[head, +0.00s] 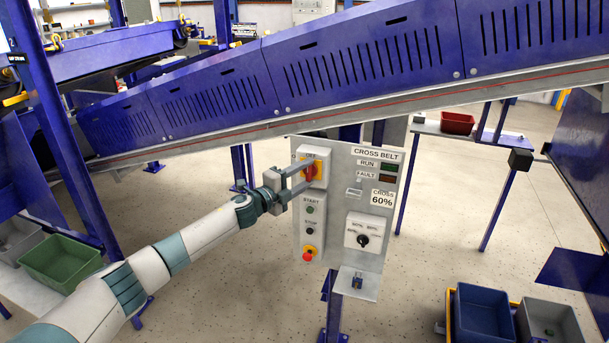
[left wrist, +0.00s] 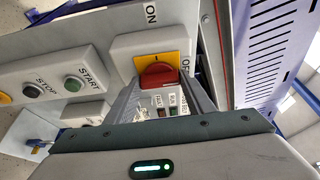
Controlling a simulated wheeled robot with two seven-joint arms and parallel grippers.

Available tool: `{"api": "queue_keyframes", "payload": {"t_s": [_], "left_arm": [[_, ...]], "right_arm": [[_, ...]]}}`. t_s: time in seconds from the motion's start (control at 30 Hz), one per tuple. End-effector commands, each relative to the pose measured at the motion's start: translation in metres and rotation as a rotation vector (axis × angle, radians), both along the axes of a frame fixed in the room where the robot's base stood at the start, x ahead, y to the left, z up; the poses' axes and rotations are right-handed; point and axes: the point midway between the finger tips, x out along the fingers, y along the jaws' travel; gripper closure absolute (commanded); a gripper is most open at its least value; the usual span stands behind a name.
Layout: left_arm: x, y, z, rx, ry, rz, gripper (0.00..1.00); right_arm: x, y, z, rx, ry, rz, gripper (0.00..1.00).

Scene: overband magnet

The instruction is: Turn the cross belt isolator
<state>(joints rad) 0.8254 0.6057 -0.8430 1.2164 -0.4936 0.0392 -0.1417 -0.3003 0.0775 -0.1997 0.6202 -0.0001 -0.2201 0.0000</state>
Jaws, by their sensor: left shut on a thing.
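The cross belt isolator is a red rotary handle on a yellow plate (head: 309,168), on a light grey box at the upper left of the CROSS BELT panel (head: 337,205). My left gripper (head: 306,174) reaches the isolator from the left and is shut on the handle, one finger at each side. The fingers hide part of the handle. My right gripper is not in view.
START and STOP buttons (head: 310,210), a red emergency button (head: 308,256) and a rotary selector (head: 362,240) sit below on the panel. A blue conveyor (head: 365,50) slopes above. Blue posts and bins (head: 482,311) stand around; open floor lies behind the panel.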

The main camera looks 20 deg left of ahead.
Motion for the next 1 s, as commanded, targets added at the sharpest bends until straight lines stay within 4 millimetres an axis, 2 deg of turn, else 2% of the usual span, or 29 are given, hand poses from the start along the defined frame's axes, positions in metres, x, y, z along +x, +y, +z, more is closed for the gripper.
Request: {"api": "queue_keyframes", "payload": {"t_s": [0.03, 0.1, 0.57, 0.77, 1.0], "left_arm": [[-0.001, -0.001, -0.002, 0.001, 0.002, -0.001, 0.44], [-0.001, -0.001, -0.002, 0.001, 0.002, -0.001, 0.33], [-0.004, 0.002, -0.001, 0.0, 0.0, 0.0, 0.33], [-0.018, 0.009, -0.002, 0.001, 0.0, 0.0, 0.33], [-0.049, 0.023, -0.004, 0.002, 0.001, -0.001, 0.33]], "right_arm": [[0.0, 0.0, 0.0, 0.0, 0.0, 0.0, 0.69], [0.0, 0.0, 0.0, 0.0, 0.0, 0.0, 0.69], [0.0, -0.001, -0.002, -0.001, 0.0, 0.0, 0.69], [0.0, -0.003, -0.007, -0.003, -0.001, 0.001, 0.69], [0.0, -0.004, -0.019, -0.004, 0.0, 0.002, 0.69]]}}
